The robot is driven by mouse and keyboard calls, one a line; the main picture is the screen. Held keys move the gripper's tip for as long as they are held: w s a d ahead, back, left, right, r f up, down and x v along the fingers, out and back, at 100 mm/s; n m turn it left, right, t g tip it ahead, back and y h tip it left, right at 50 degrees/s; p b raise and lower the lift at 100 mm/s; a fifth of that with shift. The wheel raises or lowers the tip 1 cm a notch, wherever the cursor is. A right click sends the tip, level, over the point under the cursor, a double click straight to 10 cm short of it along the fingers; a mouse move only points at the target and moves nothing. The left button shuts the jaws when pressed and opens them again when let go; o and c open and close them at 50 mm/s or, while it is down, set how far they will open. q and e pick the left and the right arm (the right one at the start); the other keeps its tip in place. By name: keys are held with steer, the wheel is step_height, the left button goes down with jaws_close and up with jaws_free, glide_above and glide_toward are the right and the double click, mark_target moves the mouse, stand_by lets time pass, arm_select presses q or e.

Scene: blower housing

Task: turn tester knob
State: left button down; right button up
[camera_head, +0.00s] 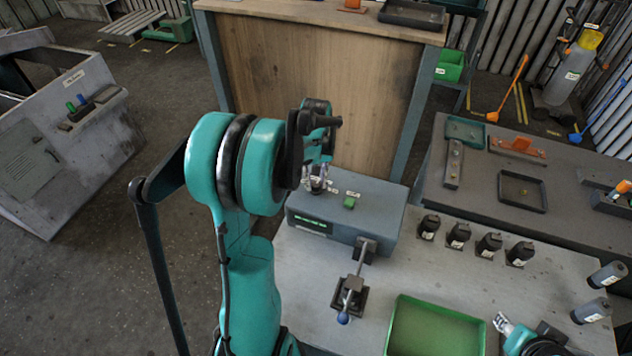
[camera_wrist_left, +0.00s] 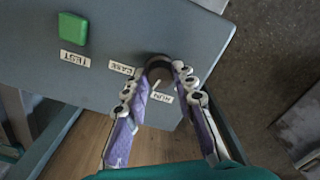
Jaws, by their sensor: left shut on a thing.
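The tester is a grey box (camera_head: 375,218) with a small lit display (camera_head: 309,222), standing on the workbench. On its top is a green button (camera_head: 349,203), which also shows in the left wrist view (camera_wrist_left: 73,28) beside a TEST label. My left gripper (camera_head: 317,180) points down at the tester's top left part. In the left wrist view its two fingers (camera_wrist_left: 161,76) close on either side of a dark round knob (camera_wrist_left: 158,66), between two small white labels. The fingers hide part of the knob. My right gripper (camera_head: 501,323) is low at the right, away from the tester.
A toggle clamp (camera_head: 350,296) with a blue-tipped handle stands in front of the tester. A green tray (camera_head: 436,328) lies at the bench front. Several black cylindrical parts (camera_head: 458,236) stand right of the tester. A wooden-panelled bench (camera_head: 310,75) is behind.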

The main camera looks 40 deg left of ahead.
mark_target(316, 183)
arm_select(q)
steer(key=m, duration=0.5)
steer(key=shift+m+b, duration=0.3)
steer(key=m, duration=0.5)
steer(key=shift+m, duration=0.4)
steer(key=c, duration=1.2)
jaws_free()
step_height(316, 183, up, 12)
steer(key=shift+r, duration=0.1)
